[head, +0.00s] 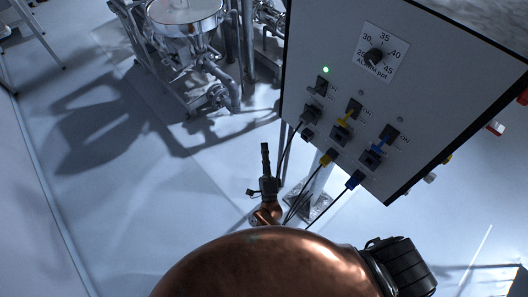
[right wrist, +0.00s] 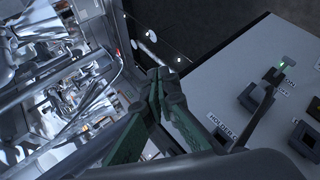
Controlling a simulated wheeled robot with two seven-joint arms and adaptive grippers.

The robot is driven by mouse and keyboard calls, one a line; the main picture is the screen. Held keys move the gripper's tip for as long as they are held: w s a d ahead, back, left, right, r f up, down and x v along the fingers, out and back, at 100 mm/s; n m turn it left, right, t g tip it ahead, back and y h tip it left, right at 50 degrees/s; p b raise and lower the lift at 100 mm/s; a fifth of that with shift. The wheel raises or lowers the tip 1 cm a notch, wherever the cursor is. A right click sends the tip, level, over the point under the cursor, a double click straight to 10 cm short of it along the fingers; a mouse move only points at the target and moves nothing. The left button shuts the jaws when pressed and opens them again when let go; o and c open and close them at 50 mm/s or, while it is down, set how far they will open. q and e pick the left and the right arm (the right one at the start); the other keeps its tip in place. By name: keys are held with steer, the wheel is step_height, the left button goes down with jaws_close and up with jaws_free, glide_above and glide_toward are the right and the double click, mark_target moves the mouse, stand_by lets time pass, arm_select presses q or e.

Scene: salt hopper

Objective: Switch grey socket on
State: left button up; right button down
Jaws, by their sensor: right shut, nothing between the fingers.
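The control panel (head: 340,45) carries a grey switch (head: 320,86), with a green lamp (head: 326,69) lit above it. The lamp also glows in the right wrist view (right wrist: 282,66). The grey socket (head: 309,116) is below the switch, with a dark cable running down from it. The grey lever's exact position is hard to tell. My right gripper (head: 265,148) is shut and empty, left of the panel's lower left edge and apart from the switch. In the right wrist view its green fingers (right wrist: 163,90) meet, left of the panel. My left gripper is out of view.
A yellow switch (head: 345,119) and a blue switch (head: 380,147) sit right of the grey one, with plugs and cables below. A dial (head: 374,57) is above. Steel machinery (head: 185,40) stands at the back left. The floor at left is mostly clear.

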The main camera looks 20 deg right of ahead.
steer(key=shift+a+f+n+y, duration=0.15)
steer(key=shift+f+n+y, duration=0.65)
steer(key=shift+f, duration=0.4)
steer(key=shift+w, duration=0.1)
